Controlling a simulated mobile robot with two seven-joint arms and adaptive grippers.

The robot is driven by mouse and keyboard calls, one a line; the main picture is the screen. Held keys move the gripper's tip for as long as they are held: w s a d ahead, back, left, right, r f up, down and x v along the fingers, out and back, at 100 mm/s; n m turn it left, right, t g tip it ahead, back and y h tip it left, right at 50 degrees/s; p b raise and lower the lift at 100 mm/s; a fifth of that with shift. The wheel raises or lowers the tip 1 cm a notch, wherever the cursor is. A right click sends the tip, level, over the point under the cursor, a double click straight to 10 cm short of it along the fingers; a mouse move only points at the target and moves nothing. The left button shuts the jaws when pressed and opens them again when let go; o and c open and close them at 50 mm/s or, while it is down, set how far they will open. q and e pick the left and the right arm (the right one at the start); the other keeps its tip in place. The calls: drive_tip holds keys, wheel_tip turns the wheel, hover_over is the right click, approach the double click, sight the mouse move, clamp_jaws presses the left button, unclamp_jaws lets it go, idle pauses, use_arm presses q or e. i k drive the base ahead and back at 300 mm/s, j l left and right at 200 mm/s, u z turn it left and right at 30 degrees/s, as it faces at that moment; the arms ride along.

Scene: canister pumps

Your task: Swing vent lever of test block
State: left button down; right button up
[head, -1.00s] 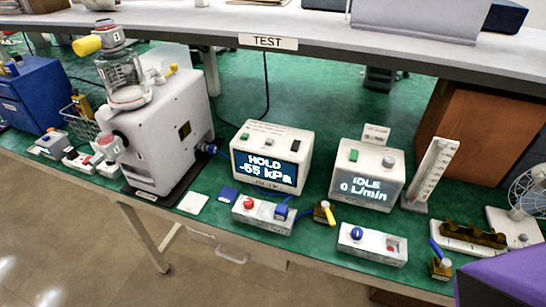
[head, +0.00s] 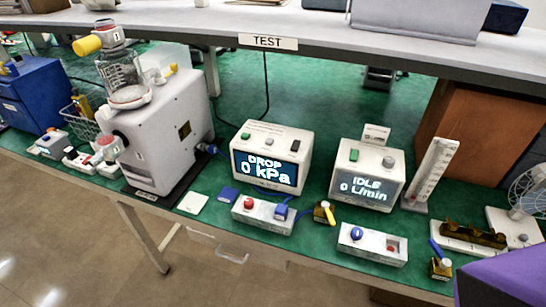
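A small brass block (head: 320,215) with a yellow lever (head: 329,214) sits on the green bench, beside a white block (head: 262,214) with a red knob and a blue part. The yellow lever points toward the bench's front edge, slightly right. A second brass block (head: 440,267) with a blue lever (head: 436,248) stands farther right near the front edge. The frames do not say which is the test block. The white pressure unit (head: 270,145) behind reads "DROP 0 kPa". Neither of my grippers shows.
A flow unit (head: 366,178) reading "IDLE 0 L/min" and a white scaled column (head: 432,172) stand to the right. A large white pump (head: 172,125) with a clear canister (head: 122,72) is at left. A shelf marked "TEST" (head: 268,41) overhangs the green bench (head: 310,232).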

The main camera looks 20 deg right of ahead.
sight(325, 206)
drive_tip(key=z, duration=1.05)
